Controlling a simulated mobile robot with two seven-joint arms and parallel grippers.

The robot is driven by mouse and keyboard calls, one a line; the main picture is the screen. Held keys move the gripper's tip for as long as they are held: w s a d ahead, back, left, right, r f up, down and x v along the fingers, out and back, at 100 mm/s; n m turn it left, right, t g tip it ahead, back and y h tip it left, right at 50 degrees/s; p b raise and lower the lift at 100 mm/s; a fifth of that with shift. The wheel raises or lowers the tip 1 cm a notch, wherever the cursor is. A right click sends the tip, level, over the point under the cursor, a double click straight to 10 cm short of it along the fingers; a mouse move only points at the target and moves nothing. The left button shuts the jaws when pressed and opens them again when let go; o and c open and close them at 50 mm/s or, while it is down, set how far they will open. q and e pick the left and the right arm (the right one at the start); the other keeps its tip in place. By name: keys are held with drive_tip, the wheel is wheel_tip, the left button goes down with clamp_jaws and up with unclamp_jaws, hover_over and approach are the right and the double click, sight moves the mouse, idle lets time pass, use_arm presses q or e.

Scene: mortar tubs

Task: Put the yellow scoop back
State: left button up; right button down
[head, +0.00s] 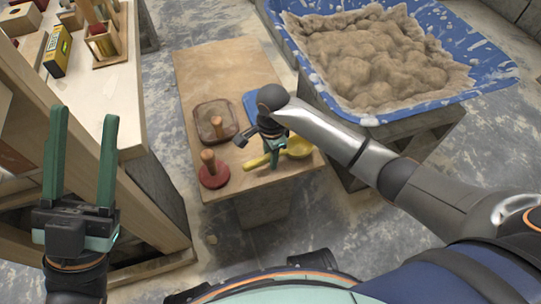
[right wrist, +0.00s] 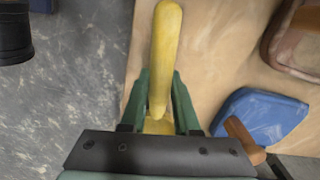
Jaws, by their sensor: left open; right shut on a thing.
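The yellow scoop (head: 256,162) is at the near end of the low wooden table (head: 215,72), its handle to the left and its bowl (head: 299,148) to the right. My right gripper (head: 273,152) is shut on it. In the right wrist view the yellow handle (right wrist: 166,45) runs between the green fingers of the gripper (right wrist: 161,88), and the bowl is mostly hidden. I cannot tell whether the scoop touches the tabletop. My left gripper (head: 84,115) is open and empty at the left, in front of the workbench.
A brown square float (head: 203,108) and a red round float (head: 214,181) lie left of the scoop. A blue tool (right wrist: 258,112) lies close by. The blue tub (head: 440,25) of mortar stands back right. The workbench (head: 121,130) holds a yellow level (head: 57,56). The table's far part is clear.

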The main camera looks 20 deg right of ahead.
drive_tip(key=shift+f+b, duration=0.35)
drive_tip(key=c, duration=0.6)
unclamp_jaws()
drive_tip(key=shift+o, duration=0.2)
wheel_tip(320, 180, up, 12)
drive_tip(key=p, duration=0.4)
drive_tip(key=shift+w+d+f+p, duration=0.1)
drive_tip(key=shift+d+p, duration=0.05)
drive_tip(key=shift+p, duration=0.25)
drive_tip(key=shift+r, duration=0.35)
